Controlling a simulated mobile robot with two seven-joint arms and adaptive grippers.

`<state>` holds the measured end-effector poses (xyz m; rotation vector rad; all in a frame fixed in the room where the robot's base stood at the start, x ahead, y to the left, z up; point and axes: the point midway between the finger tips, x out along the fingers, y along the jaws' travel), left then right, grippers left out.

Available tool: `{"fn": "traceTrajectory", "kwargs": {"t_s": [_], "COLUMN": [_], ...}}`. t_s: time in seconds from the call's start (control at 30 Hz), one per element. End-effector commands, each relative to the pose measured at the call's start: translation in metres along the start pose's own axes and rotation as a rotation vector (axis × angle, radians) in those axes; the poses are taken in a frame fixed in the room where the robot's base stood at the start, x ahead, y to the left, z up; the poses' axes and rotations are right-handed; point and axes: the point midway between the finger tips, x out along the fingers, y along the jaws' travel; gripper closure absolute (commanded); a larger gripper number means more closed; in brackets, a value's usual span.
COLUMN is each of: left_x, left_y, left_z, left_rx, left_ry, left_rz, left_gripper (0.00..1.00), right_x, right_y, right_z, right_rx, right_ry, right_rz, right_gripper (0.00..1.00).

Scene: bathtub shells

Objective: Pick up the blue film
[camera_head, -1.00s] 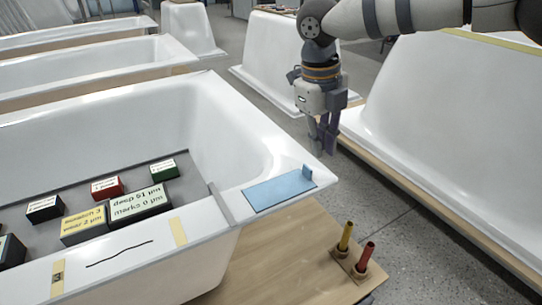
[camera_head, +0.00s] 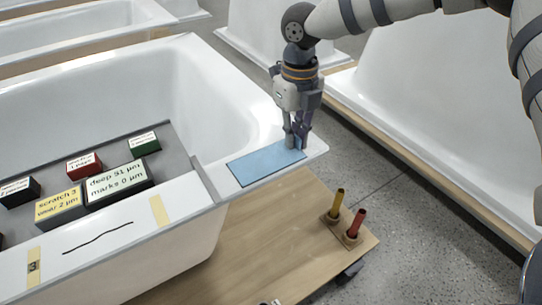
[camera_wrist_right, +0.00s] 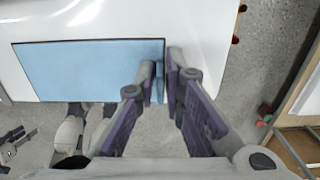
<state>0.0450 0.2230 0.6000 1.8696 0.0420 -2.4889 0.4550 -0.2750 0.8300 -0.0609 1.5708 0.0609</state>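The blue film (camera_head: 266,163) lies flat on the white tub's corner rim, with a small raised tab at its right end. It also shows in the right wrist view (camera_wrist_right: 85,68). My right gripper (camera_head: 296,143) points down over the tab end. In the wrist view its fingertips (camera_wrist_right: 161,72) stand on either side of the tab, with a narrow gap between them. The fingers partly hide the tab, and I see no firm grip on it. What looks like my left gripper (camera_wrist_right: 15,143) shows small at the wrist view's left edge; its opening is unclear.
A grey tray (camera_head: 181,152) in the tub holds several labelled blocks. Yellow tape (camera_head: 159,211) and a black scribble mark the near rim. A yellow (camera_head: 337,203) and a red marker (camera_head: 356,222) stand in holders on the wooden base. Another tub (camera_head: 430,110) stands to the right.

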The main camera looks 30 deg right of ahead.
Motion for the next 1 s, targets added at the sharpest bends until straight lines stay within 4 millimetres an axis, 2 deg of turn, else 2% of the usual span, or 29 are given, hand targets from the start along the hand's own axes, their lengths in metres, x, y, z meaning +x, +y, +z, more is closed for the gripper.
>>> {"fn": "traceTrajectory", "kwargs": {"t_s": [0.13,0.17,0.2,0.57,0.67,0.8,1.0], "left_x": [-0.001,-0.001,-0.001,-0.001,-0.002,-0.006,-0.03], "left_y": [0.0,0.0,0.0,0.0,0.0,0.0,0.001], "left_z": [0.0,0.0,0.0,0.0,-0.001,-0.003,-0.017], "left_rx": [0.0,0.0,0.0,0.0,0.0,0.0,0.0], "left_ry": [0.001,0.001,0.001,0.002,0.005,0.016,0.088], "left_rz": [0.0,0.0,0.0,0.0,0.0,0.001,0.004], "left_gripper": [0.6,0.6,0.6,0.6,0.6,0.6,0.6], "right_x": [-0.001,-0.001,-0.001,-0.002,-0.009,-0.036,-0.098], "right_y": [0.0,0.0,0.0,0.0,0.0,0.0,0.031], "right_z": [0.0,0.0,0.0,0.0,0.001,0.001,-0.034], "right_rx": [0.0,0.0,-0.001,-0.001,0.0,0.0,-0.006], "right_ry": [-0.002,-0.002,-0.002,-0.002,-0.004,-0.01,-0.022], "right_rz": [0.0,0.0,0.0,0.0,0.0,0.0,-0.001], "right_gripper": [0.9,0.92,1.0,1.0,1.0,1.0,1.0]}}
